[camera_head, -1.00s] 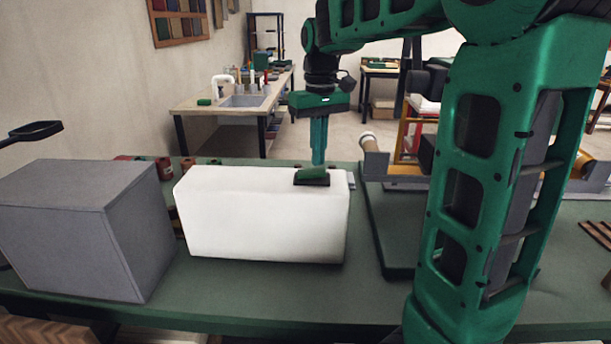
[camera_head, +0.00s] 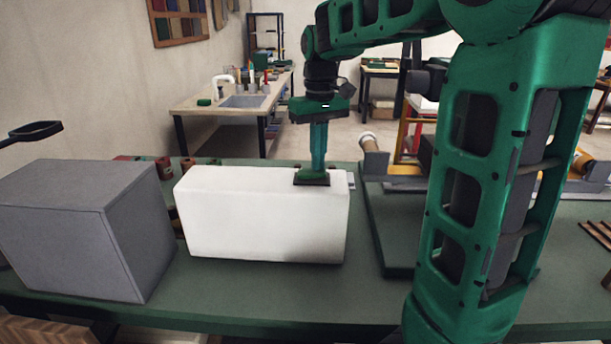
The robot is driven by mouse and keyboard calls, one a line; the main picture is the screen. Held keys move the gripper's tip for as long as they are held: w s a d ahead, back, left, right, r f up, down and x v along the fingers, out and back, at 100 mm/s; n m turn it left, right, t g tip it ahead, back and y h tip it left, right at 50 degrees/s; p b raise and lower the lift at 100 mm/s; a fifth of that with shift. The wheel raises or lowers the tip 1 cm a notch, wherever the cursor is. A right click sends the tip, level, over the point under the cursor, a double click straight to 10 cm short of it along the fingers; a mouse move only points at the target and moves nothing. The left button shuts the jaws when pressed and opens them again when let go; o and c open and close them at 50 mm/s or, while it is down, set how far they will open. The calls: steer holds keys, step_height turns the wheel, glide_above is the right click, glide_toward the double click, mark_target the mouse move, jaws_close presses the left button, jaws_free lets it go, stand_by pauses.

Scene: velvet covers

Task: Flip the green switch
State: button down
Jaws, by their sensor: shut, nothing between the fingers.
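The green switch (camera_head: 309,175) sits in a dark frame on top of a white box, near the box's right end. The white box (camera_head: 262,220) stands on the green table. My gripper (camera_head: 318,168) points straight down with its fingers shut and nothing between them. The fingertips are at the switch and overlap its back right part in the view. They look to be touching it, but contact cannot be told for sure. Part of the switch is hidden behind the fingertips.
A grey box (camera_head: 75,235) stands left of the white box. A dark flat board (camera_head: 385,235) and a machine with orange frames (camera_head: 405,150) are to the right. Several red-brown rolls (camera_head: 163,167) lie behind the boxes. The green table's (camera_head: 250,290) front strip is clear.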

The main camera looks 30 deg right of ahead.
steer(key=shift+f, duration=0.2)
stand_by(0.3)
step_height(320, 180, up, 7)
stand_by(0.8)
stand_by(0.4)
steer(key=shift+s+d+f, duration=0.15)
steer(key=shift+s+f, duration=0.05)
steer(key=shift+s, duration=0.15)
steer(key=s+f+m, duration=0.2)
steer(key=s+f, duration=0.3)
steer(key=s, duration=0.3)
steer(key=s+d+f+m, duration=0.1)
steer(key=s+f, duration=0.5)
steer(key=s, duration=0.3)
steer(key=s+d+f+m, duration=0.1)
steer(key=s+f+m, duration=0.1)
steer(key=s+f, duration=0.4)
steer(key=s, duration=0.3)
steer(key=shift+s+f+m, duration=0.15)
steer(key=shift+f+m, duration=0.1)
steer(key=shift+m, duration=0.05)
